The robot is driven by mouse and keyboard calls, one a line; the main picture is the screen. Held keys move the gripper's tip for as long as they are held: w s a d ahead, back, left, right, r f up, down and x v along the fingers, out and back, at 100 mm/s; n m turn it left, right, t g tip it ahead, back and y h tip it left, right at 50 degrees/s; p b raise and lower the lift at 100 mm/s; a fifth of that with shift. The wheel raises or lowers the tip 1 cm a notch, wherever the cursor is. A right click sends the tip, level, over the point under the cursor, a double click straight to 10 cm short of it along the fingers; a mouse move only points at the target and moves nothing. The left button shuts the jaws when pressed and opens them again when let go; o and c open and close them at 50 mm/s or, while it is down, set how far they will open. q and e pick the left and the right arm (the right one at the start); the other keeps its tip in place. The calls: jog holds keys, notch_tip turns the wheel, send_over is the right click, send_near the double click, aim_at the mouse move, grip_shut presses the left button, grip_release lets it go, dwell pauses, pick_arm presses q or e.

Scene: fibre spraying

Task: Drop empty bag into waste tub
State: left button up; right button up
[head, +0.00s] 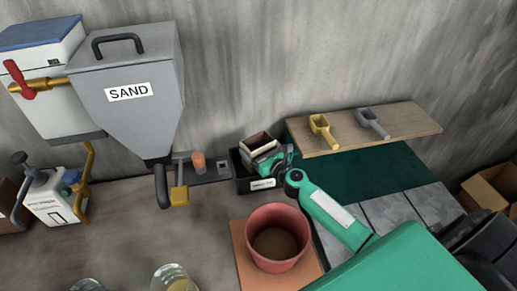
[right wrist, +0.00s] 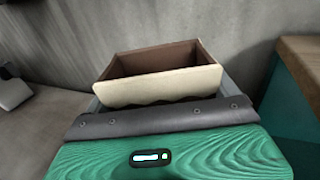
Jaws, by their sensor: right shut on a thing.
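The empty bag (head: 257,144) is open-topped, cream outside and brown inside. It sits over or partly inside the black waste tub (head: 242,184), which has a white label on its front and stands against the back wall. My right gripper (head: 268,160) is shut on the bag at the tub's right side. In the right wrist view the bag (right wrist: 160,84) stands upright just beyond my gripper, its inside empty. My fingertips are hidden, and I cannot tell how deep the bag is in the tub. My left gripper is not in view.
A reddish bucket (head: 276,238) with brown contents stands on an orange board in front of the tub. A wooden shelf (head: 400,127) with a yellow scoop (head: 323,131) and a grey scoop (head: 373,123) is at right. The sand hopper (head: 125,95) is at left.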

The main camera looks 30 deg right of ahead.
jog(key=shift+f+b, duration=0.5)
jog(key=shift+f, duration=0.1)
jog(key=o, duration=1.2)
jog(key=shift+o, duration=0.2)
jog(key=shift+r, duration=0.15)
jog(key=shift+r+p, duration=0.2)
jog(key=shift+p, duration=0.1)
jog(key=shift+r+p, duration=0.4)
jog(key=shift+r, duration=0.1)
jog(key=s+d+b, duration=0.1)
jog(key=s+b, duration=0.1)
jog(key=s, duration=1)
jog(key=shift+d+f+b, duration=0.2)
jog(key=shift+d+b, duration=0.1)
jog(key=shift+d, duration=0.05)
jog(key=shift+r, duration=0.1)
